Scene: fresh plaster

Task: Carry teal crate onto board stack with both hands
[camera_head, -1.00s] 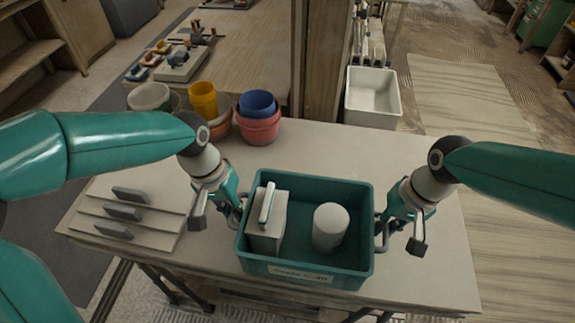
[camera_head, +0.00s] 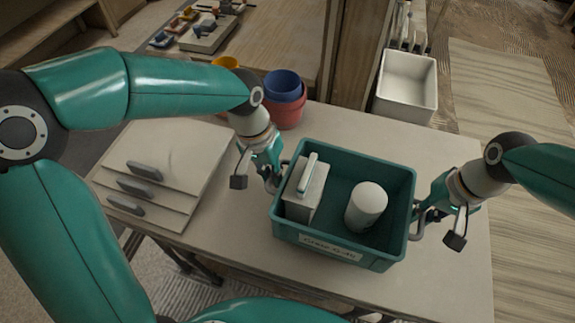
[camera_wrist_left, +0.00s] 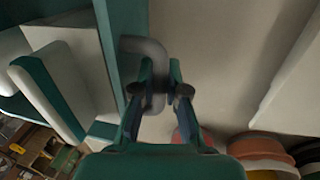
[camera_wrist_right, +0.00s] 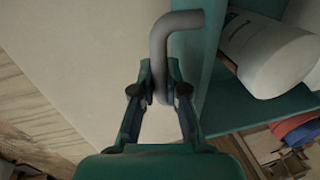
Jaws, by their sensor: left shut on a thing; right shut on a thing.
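The teal crate (camera_head: 345,250) is upright in the head view, above or on the right part of the table; any gap under it is hard to tell. It holds a pale block-shaped item with a handle (camera_head: 305,190) and a white cylinder (camera_head: 367,207). My left gripper (camera_head: 274,180) is shut on the crate's left grey handle (camera_wrist_left: 143,45). My right gripper (camera_head: 420,214) is shut on the right grey handle (camera_wrist_right: 160,45). The board stack (camera_head: 190,160), pale stepped boards with grey grips, lies on the table left of the crate and apart from it.
Blue and red buckets (camera_head: 286,98) stand behind my left gripper at the table's (camera_head: 450,280) back edge. A white bin (camera_head: 407,85) is behind the table. Bare tabletop shows in front and right of the crate.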

